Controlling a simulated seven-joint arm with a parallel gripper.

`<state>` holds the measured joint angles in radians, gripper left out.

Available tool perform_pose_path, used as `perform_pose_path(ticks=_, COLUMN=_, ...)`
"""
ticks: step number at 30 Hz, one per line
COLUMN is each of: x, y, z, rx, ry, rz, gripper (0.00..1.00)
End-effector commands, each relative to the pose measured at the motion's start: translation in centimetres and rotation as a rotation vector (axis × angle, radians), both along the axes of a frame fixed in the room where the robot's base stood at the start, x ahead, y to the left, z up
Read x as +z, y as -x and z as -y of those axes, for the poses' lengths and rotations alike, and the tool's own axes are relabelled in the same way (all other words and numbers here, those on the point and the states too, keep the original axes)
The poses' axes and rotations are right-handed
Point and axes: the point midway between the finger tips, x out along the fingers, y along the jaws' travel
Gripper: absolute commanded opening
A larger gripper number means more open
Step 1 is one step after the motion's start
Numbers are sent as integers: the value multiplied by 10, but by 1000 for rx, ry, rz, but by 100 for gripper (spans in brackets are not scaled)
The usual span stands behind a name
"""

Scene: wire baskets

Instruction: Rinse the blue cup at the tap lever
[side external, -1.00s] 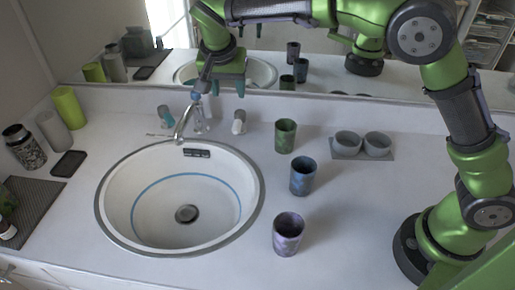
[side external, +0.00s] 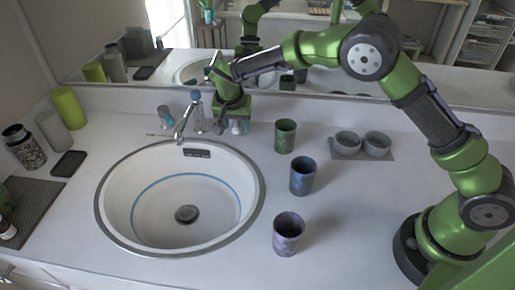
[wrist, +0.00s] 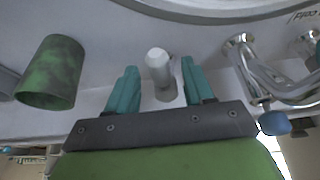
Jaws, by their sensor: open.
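The blue cup (side external: 303,176) stands upright on the counter right of the sink, between a green cup and a purple cup. The chrome tap (side external: 190,122) stands behind the basin and has a blue knob (side external: 196,95) on top; this knob also shows in the wrist view (wrist: 273,123). My gripper (side external: 233,128) is low behind the sink, right of the tap and away from the blue cup. In the wrist view its teal fingers (wrist: 160,68) are apart, with a white-capped fitting (wrist: 157,62) between them. I cannot tell whether they touch it.
The green cup (side external: 285,136) is right of my gripper. The purple cup (side external: 288,233) stands nearer the front. Two grey bowls (side external: 347,143) sit on a mat. The round sink (side external: 185,170) is empty. A mirror runs along the back. A teal-topped fitting (side external: 166,116) stands left of the tap.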

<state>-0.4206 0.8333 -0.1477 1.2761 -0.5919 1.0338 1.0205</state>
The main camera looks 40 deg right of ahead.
Motion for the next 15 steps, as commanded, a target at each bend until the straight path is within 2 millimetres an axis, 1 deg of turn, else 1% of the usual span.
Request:
perform_pose_path(ticks=6, x=0, y=0, z=0, rx=0, ry=0, rz=0, gripper=52)
perform_pose_path(ticks=7, x=0, y=0, z=0, rx=0, ry=0, rz=0, gripper=51)
perform_pose_path(ticks=15, x=0, y=0, z=0, rx=0, ry=0, rz=0, gripper=9)
